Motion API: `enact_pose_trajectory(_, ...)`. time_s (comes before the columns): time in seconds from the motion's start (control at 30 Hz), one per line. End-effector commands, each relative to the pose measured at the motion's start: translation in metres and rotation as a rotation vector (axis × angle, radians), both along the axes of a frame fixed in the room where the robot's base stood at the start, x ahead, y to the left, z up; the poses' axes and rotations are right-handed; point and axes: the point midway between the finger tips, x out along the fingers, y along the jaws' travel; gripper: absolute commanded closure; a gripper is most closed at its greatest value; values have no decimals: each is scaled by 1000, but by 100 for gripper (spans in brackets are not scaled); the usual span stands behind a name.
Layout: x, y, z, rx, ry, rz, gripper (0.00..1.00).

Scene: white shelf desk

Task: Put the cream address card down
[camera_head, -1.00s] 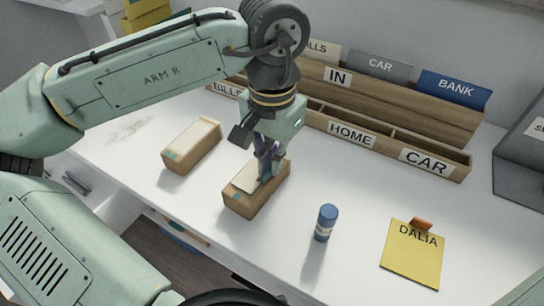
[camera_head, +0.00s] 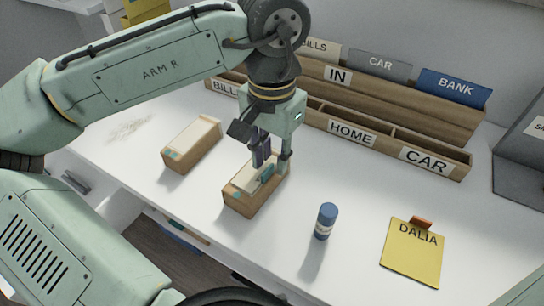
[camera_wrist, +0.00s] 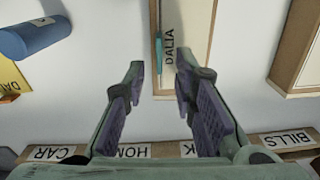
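The cream address card, lettered DALIA, lies in a small brown box in the wrist view (camera_wrist: 190,35). In the head view a cream surface (camera_head: 248,179) fills the top of that brown box (camera_head: 241,203), where the lettering is too small to read. A teal piece (camera_head: 267,172) stands up at the card's side; the wrist view shows it as a thin strip (camera_wrist: 158,60). My gripper (camera_head: 272,165) is open above the box, its fingers apart and empty in the wrist view (camera_wrist: 159,82). The fingers partly hide the far end of the box in the head view.
A second brown box (camera_head: 192,147) with a cream top stands to the left. A blue cylinder (camera_head: 326,222) and a yellow DALIA note (camera_head: 413,255) are to the right. A wooden labelled sorter (camera_head: 400,135) runs along the back. The white desk (camera_head: 365,205) is clear between them.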

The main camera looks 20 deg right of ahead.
Motion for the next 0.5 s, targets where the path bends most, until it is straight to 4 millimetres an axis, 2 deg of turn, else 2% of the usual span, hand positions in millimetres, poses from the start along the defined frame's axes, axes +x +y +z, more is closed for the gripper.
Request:
enact_pose_trajectory(0.3,0,-1,66,-3,-1,-2,75)
enact_pose_trajectory(0.5,0,-1,99,-1,0,-2,75)
